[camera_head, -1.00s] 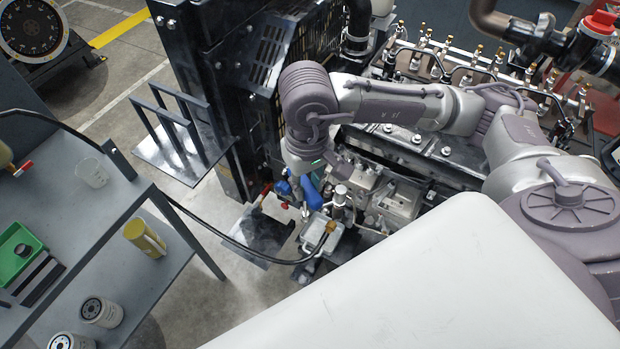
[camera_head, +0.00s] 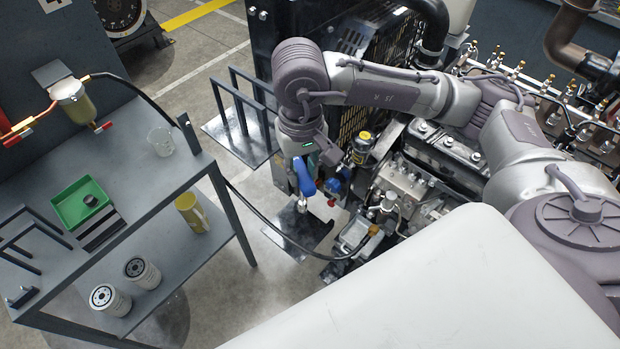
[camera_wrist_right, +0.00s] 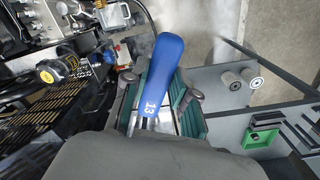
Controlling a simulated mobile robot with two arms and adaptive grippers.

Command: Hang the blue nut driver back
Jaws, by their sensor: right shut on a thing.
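The blue nut driver (camera_head: 305,180) is in my right gripper (camera_head: 303,158), in the air between the engine and the grey workbench. In the head view its blue handle hangs below the gripper with a metal part under it. In the right wrist view the blue handle (camera_wrist_right: 161,75), marked 13, stands out between the teal-padded fingers of the right gripper (camera_wrist_right: 160,108). The fingers are shut on it. My left gripper is not in view.
The workbench (camera_head: 130,205) holds a green tray (camera_head: 80,203), a clear cup (camera_head: 161,141) and a dark frame (camera_head: 30,240). Oil filters (camera_head: 110,300) stand on its lower shelf. A black pronged rack (camera_head: 240,110) is left of my gripper. The engine (camera_head: 400,180) stands right.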

